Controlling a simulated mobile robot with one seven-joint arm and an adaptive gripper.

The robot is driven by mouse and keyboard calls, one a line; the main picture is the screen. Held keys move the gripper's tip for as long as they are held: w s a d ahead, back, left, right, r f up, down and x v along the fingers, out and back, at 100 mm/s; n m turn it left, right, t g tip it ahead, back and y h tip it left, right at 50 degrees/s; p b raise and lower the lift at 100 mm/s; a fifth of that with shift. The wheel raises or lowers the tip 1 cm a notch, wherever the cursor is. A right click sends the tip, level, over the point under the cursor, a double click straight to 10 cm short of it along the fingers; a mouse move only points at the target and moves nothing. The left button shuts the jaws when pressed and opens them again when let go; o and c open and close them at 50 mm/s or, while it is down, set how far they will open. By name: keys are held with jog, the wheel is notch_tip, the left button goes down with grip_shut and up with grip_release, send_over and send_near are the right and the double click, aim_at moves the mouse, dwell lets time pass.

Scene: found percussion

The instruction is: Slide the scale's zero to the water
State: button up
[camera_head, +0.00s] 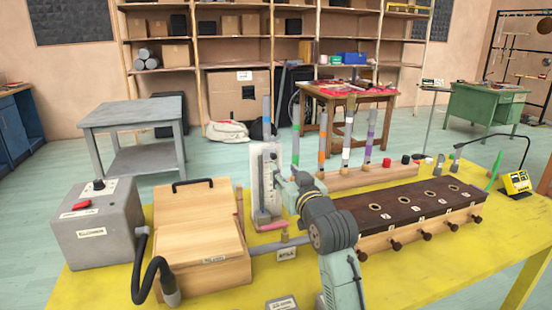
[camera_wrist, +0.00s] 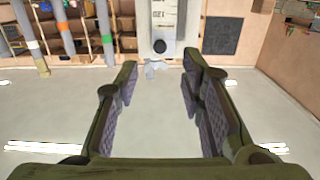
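The upright white scale board (camera_head: 258,190) stands behind and left of my arm in the head view, with fine dark marks on its face. In the wrist view the scale (camera_wrist: 162,18) shows at the top centre, with marks and a round black knob (camera_wrist: 160,47) at its near end. My gripper (camera_wrist: 160,75) is open and empty, its two padded fingers apart, with the knob beyond and between the fingertips. In the head view my gripper (camera_head: 280,181) is close to the board's right side; contact cannot be told. The zero mark and water level are too small to make out.
On the yellow table (camera_head: 400,285) stand a grey box with a red button (camera_head: 96,222), a wooden case (camera_head: 198,232) with a black hose beside it, and a dark-topped wooden box with holes (camera_head: 410,215). Several upright coloured tubes (camera_head: 347,140) rise behind my arm.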

aim_at(274, 158)
jog(key=p+x, duration=0.2)
jog(key=x, duration=0.7)
jog(key=shift+s, duration=0.1)
jog(key=shift+c, duration=0.3)
grip_shut()
dwell(0.3)
